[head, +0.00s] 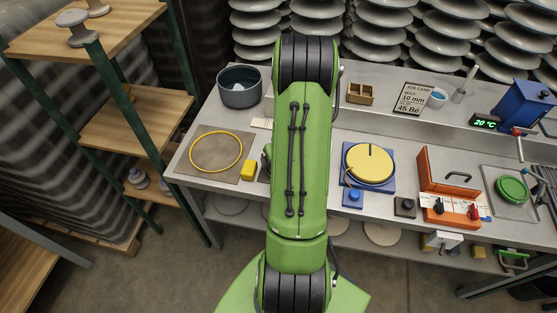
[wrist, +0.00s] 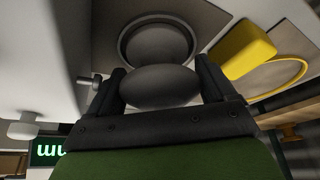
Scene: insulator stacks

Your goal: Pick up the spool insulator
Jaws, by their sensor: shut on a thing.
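In the wrist view, the grey spool insulator (wrist: 160,86) sits between the two dark fingers of my gripper (wrist: 160,88). One rounded end faces the camera, and a wider round grey part shows beyond it. My gripper is shut on the spool. I cannot tell whether the spool touches the surface beneath it. In the head view my green arm hides both the gripper and this spool.
A yellow block (wrist: 240,48) lies close beside the gripper, near a yellow ring (head: 241,152) on a brown mat. A dark pot (head: 239,91) stands at the bench's back left. A turntable (head: 369,165) and an orange fixture (head: 447,187) stand right of my arm.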

